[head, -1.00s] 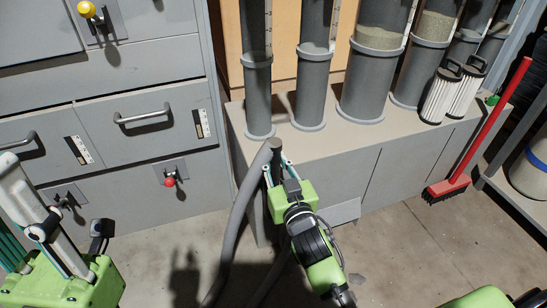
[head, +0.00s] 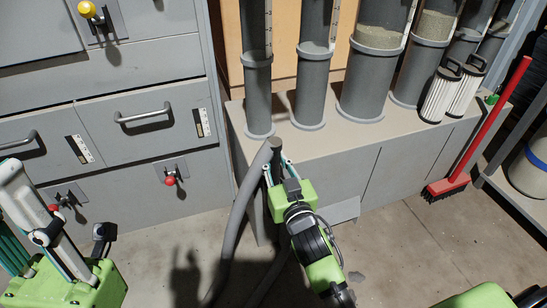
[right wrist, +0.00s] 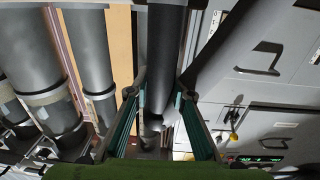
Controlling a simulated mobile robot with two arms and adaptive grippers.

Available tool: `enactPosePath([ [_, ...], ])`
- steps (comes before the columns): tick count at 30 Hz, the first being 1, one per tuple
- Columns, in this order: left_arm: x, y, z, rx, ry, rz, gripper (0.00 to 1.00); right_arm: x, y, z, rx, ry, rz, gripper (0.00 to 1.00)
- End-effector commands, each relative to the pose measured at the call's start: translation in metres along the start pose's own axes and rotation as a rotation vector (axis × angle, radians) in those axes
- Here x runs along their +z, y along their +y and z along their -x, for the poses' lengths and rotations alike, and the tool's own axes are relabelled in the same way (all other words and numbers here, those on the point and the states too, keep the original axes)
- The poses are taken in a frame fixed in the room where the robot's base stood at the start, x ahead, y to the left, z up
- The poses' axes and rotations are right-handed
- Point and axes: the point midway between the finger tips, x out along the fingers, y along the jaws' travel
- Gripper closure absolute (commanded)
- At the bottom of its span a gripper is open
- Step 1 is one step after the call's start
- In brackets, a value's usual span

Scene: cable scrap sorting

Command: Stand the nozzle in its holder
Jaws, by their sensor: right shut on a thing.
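The nozzle (head: 275,146) is a dark grey tube with a pale grey hose (head: 236,226) hanging from its upper end in a curve to the floor. My right gripper (head: 275,168) is shut on the nozzle, in front of the grey bench's left end. In the right wrist view the nozzle (right wrist: 165,45) runs between the two teal-padded fingers (right wrist: 160,100). The nozzle's lower part is hidden by my gripper in the head view. I cannot pick out its holder for sure. My left gripper (head: 40,225) is at the lower left, partly cut off, with no object visible in it.
A grey bench (head: 380,150) carries several tall grey cylinders (head: 312,90) and two white pleated filters (head: 440,97). Grey drawers (head: 150,125) with handles stand at left. A red broom (head: 480,145) leans at right. The floor (head: 405,245) in front of the bench is mostly clear.

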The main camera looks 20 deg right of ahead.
Motion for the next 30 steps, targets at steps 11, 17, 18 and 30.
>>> enactPosePath([
  [11,0.001,0.000,0.000,0.001,0.000,0.000,0.74,0.000,0.000,0.000,0.000,0.001,0.000,0.59],
  [17,0.001,0.000,-0.001,0.002,0.003,-0.002,0.74,0.002,0.000,0.005,0.000,-0.003,0.000,0.59],
  [18,0.001,0.000,-0.001,0.002,0.003,-0.002,0.74,0.002,0.000,0.009,0.000,-0.003,-0.001,0.59],
  [30,0.001,0.000,-0.001,0.001,0.003,-0.001,0.74,0.002,0.000,0.082,0.000,-0.004,-0.003,0.59],
])
